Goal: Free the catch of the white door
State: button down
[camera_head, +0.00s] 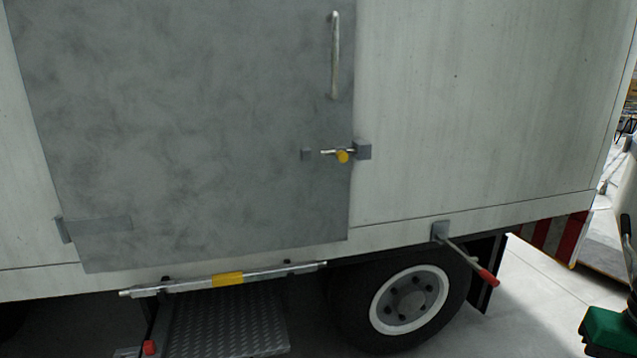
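The door in view is a flat grey panel (190,120) on the side of a white truck body, and it looks closed. No separate white door shows. Its catch is a short metal bolt with a yellow knob (342,156) near the door's right edge. The bolt lies level and its right end meets a grey block (363,149) at the door's edge. I cannot tell how deep it sits. A smaller grey block (307,154) is left of the bolt. A vertical metal handle (335,55) is above the catch. My gripper is not in view.
Below the door are a metal bar with a yellow band (227,279) and a tread-plate step (225,325). A red-tipped lever (487,276) sticks out above the wheel (410,300). A green-and-black object (608,330) stands at lower right. Nothing blocks the catch in this view.

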aim_at(495, 283)
jog(key=u, duration=0.25)
jog(key=k, duration=0.65)
jog(key=z, duration=0.55)
jog(key=i, duration=1.5)
jog(key=u, duration=0.2)
